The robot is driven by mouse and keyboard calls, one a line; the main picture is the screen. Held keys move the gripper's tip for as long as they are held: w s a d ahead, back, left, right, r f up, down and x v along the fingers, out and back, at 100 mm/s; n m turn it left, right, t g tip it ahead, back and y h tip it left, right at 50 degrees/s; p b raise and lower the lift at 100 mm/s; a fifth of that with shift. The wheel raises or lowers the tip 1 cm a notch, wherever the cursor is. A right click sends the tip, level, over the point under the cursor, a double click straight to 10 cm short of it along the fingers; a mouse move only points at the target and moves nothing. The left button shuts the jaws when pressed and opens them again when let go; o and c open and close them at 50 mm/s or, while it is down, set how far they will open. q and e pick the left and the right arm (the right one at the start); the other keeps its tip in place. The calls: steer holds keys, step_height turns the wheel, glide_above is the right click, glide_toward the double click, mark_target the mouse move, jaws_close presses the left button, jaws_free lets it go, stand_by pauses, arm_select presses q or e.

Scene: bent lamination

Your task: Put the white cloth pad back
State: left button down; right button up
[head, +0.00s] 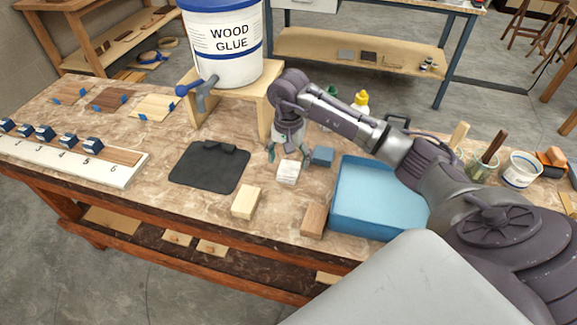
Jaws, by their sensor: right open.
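A small white pad-like piece (288,172), with faint lines on its face, rests on the marbled tabletop near the middle; it looks like the cloth pad. My right gripper (289,155) points down just behind and above it, with its fingers spread apart and nothing seen between them. Whether a fingertip touches the pad I cannot tell. A blue-grey block (322,156) lies close to the right finger. My left gripper is not in view.
A blue tray (345,221) stands right of the pad, partly behind my arm. Wooden blocks, pale (246,202) and brown (314,220), lie in front. A black mat (208,182) is at left. A wood glue bucket (225,50) stands on a wooden stand (262,97) behind.

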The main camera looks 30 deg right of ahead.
mark_target(289, 168)
step_height(289, 168, up, 9)
steer(key=b, duration=0.1)
stand_by(0.7)
